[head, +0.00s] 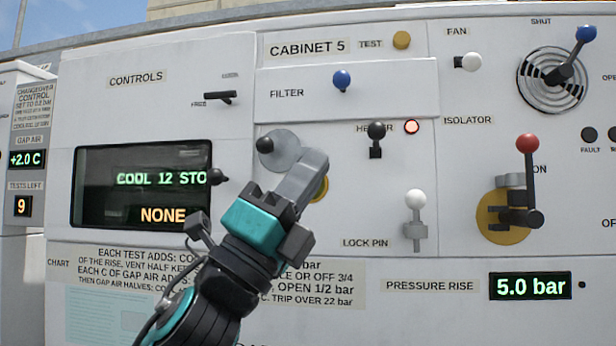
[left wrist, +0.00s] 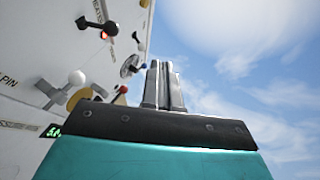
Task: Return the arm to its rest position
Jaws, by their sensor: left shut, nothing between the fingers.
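My left arm comes in from the bottom of the head view. Its left gripper (head: 312,165) is in front of the middle of the cabinet panel, over the area below the FILTER label. The gripper is shut and empty, and its fingers also show closed together in the left wrist view (left wrist: 164,85). It covers part of a grey round plate with a black knob (head: 265,145) and a yellow disc (head: 321,188) behind it. I cannot tell whether the gripper touches the panel. My right gripper is not in view.
Cabinet 5's panel carries a red-knobbed isolator handle (head: 527,143), a white-knobbed lock pin (head: 415,198), a black heater knob (head: 376,131) and a blue filter knob (head: 341,79). The controls screen (head: 140,205) is left of the gripper. The pressure display (head: 530,286) reads 5.0 bar. Open sky shows in the wrist view.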

